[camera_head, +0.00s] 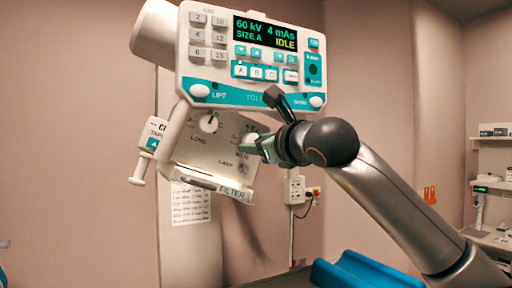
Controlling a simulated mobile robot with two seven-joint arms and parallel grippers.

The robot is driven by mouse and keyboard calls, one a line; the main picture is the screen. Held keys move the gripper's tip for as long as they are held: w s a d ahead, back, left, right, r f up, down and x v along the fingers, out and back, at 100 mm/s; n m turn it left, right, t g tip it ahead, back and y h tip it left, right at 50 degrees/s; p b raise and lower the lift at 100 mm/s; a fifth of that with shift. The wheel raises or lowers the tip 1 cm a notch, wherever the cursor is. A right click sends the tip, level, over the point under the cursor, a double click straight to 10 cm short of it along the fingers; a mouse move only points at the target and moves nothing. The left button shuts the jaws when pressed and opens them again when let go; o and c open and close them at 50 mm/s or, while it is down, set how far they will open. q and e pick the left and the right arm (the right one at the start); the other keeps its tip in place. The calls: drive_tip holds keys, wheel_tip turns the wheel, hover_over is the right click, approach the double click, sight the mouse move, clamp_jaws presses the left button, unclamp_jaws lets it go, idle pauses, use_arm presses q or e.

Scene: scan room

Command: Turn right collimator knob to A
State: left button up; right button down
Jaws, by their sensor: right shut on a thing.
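The collimator box (197,154) hangs under the control panel, its front face tilted. The left collimator knob (208,123) is a round white dial on that face, above the word LONG. The right collimator knob (252,137) is at the face's right side, partly hidden by my right gripper. My right gripper (256,146) reaches in from the right and is shut on the right knob. The letter that this knob points to cannot be read. My left gripper is not in view.
The control panel (217,84) is close above my right gripper and reads SIZE A and IDLE. A FILTER rail (232,191) runs below the knobs. A blue padded surface (352,272) lies at the bottom, and a shelf (492,139) stands at the far right.

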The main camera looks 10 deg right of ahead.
drive_tip(key=n, duration=0.4)
drive_tip(key=shift+r+n, duration=0.1)
drive_tip(key=shift+n, duration=0.2)
drive_tip(key=n, duration=0.5)
drive_tip(key=shift+n, duration=0.4)
drive_tip(key=shift+c, duration=2)
unclamp_jaws()
drive_tip(key=b+v, duration=0.4)
drive_tip(key=v, duration=0.8)
drive_tip(key=shift+s+b, duration=0.3)
